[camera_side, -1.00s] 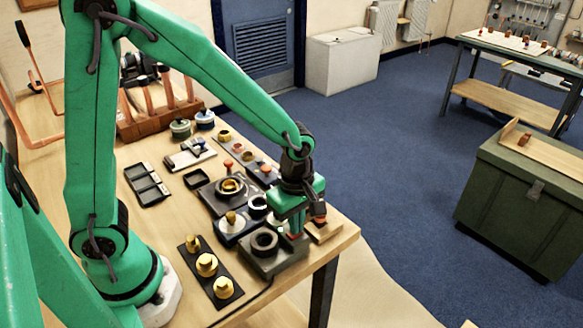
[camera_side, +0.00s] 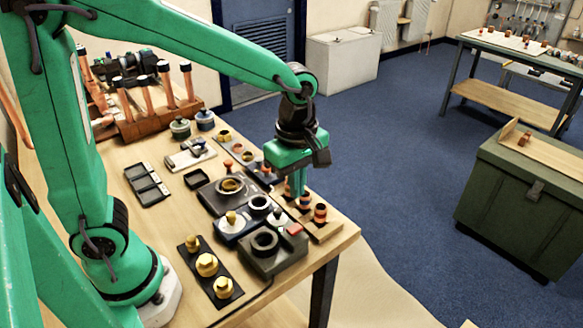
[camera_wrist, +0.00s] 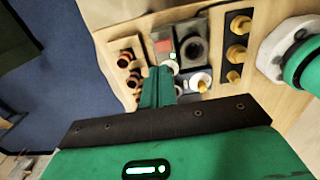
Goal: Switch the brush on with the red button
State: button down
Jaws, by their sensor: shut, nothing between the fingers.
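The brush unit is a dark grey box (camera_side: 272,258) with a black ring-shaped opening (camera_side: 264,241), near the front right of the bench. Its red button (camera_side: 295,229) is on the right of its top and is uncovered. In the wrist view the red button (camera_wrist: 163,46) shows with a small bright green spot (camera_wrist: 173,57) beside it. My gripper (camera_side: 302,194) is shut and empty, pointing down, above and behind the button and apart from it. Its green fingers also show in the wrist view (camera_wrist: 160,72).
A wooden block with copper fittings (camera_side: 320,213) stands at the bench's right edge, close by my fingers. A blue tray with white and brass parts (camera_side: 237,237) is left of them. A black strip with brass fittings (camera_side: 207,264) lies at the front.

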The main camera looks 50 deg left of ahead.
jog(key=shift+r, duration=1.85)
jog(key=s+a+r+m+t, duration=0.2)
jog(key=s+a+m, duration=0.3)
jog(key=m, duration=0.4)
jog(key=s+a+r+m+t, duration=0.1)
jog(key=s+a+m+t, duration=0.2)
jog(key=m, duration=0.6)
jog(key=s+a, duration=0.2)
jog(key=shift+s+r, duration=0.35)
jog(key=shift+s, duration=0.05)
